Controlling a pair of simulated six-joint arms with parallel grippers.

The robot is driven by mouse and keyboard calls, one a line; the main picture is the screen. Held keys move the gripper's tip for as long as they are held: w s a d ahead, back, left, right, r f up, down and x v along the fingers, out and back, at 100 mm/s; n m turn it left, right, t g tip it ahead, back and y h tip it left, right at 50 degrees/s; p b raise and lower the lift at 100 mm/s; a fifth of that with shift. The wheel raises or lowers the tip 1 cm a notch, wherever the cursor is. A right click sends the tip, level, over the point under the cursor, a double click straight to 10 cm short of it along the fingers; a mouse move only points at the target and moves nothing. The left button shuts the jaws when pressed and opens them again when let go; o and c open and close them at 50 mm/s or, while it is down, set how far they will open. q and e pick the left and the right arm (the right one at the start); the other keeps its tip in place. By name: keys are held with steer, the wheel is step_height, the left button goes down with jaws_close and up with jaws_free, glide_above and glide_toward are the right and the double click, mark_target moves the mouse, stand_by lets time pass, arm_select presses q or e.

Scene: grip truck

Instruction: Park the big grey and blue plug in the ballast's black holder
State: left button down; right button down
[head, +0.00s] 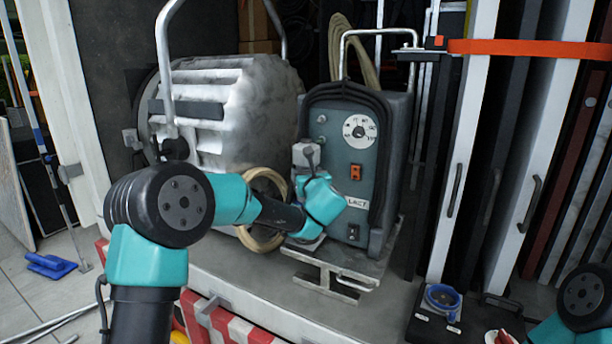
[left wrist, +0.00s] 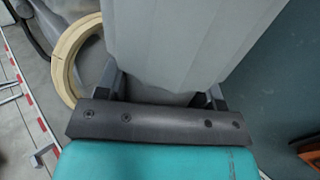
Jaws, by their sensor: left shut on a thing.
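The ballast (head: 335,125) is a dark box with a dial, switches and a top handle. My left gripper (head: 308,172) is in front of its face, partly hidden by my own wrist. A grey block, the plug's grey body (head: 304,153), shows above the wrist. In the left wrist view the faceted grey plug (left wrist: 185,45) stands between the fingers of my left gripper (left wrist: 160,92), which is shut on it. The plug's blue part is not visible. I cannot make out the black holder; my arm covers part of the ballast's front.
A large silvery lamp housing (head: 225,95) stands left of the ballast, with a beige coil (head: 262,190) below. A blue ring-shaped fitting (head: 443,297) sits on a black base at lower right. White panels (head: 470,130) and an orange strap (head: 530,48) close off the right side.

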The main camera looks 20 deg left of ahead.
arm_select(q)
steer(key=shift+f, duration=2.3)
stand_by(2.4)
steer(key=shift+c, duration=0.8)
jaws_free()
steer(key=shift+f, duration=0.1)
steer(key=shift+c, duration=0.2)
steer(key=shift+o, duration=1)
steer(key=shift+r, duration=2.55)
